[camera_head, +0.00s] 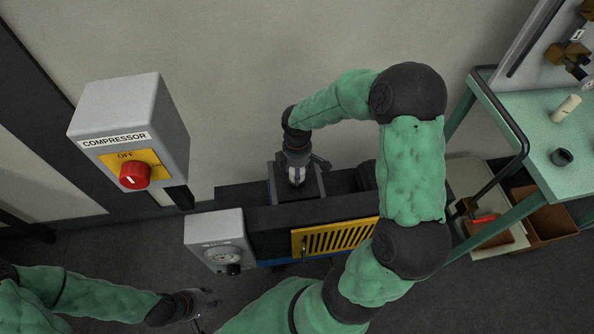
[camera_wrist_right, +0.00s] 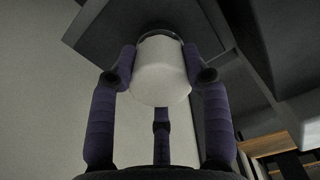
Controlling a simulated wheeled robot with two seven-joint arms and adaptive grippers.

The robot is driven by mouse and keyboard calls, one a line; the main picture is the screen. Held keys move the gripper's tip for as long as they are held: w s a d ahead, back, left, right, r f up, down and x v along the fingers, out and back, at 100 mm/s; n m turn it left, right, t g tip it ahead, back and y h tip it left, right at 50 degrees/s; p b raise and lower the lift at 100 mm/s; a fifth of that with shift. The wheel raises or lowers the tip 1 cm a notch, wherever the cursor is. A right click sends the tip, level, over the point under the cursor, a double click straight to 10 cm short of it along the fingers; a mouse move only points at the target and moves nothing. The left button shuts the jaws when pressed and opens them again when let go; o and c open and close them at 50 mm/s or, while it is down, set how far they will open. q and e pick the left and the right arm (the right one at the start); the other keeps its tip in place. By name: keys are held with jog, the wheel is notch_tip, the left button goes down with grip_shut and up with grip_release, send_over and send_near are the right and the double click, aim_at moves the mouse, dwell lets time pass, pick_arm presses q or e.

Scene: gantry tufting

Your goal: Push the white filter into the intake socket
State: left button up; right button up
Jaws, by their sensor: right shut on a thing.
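The white filter (camera_wrist_right: 162,75) is a pale cylinder, held between the fingers of my right gripper (camera_wrist_right: 160,78) in the right wrist view. Its far end meets a dark round rim, the intake socket (camera_wrist_right: 158,31), on a dark square plate. How deep it sits there I cannot tell. In the head view my right gripper (camera_head: 296,174) points down over the dark square intake housing (camera_head: 316,184); its fingers mostly hide the filter. My left gripper (camera_head: 203,302) is at the lower left, apart from the machine; its small dark fingers do not show clearly.
A grey compressor switch box (camera_head: 140,120) with a red knob stands at the left. A gauge box (camera_head: 213,229) and yellow grille (camera_head: 335,238) are on the machine's front. A green bench (camera_head: 545,120) at the right holds a pale cylinder (camera_head: 566,108) and a dark cup (camera_head: 561,157).

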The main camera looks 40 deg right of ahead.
jog(key=shift+m, duration=0.8)
jog(key=shift+m+b, duration=0.55)
jog(key=shift+m, duration=1.05)
jog(key=shift+f+m, duration=0.1)
jog(key=shift+m, duration=0.6)
jog(key=shift+m+b, duration=0.45)
jog(key=shift+m, duration=0.45)
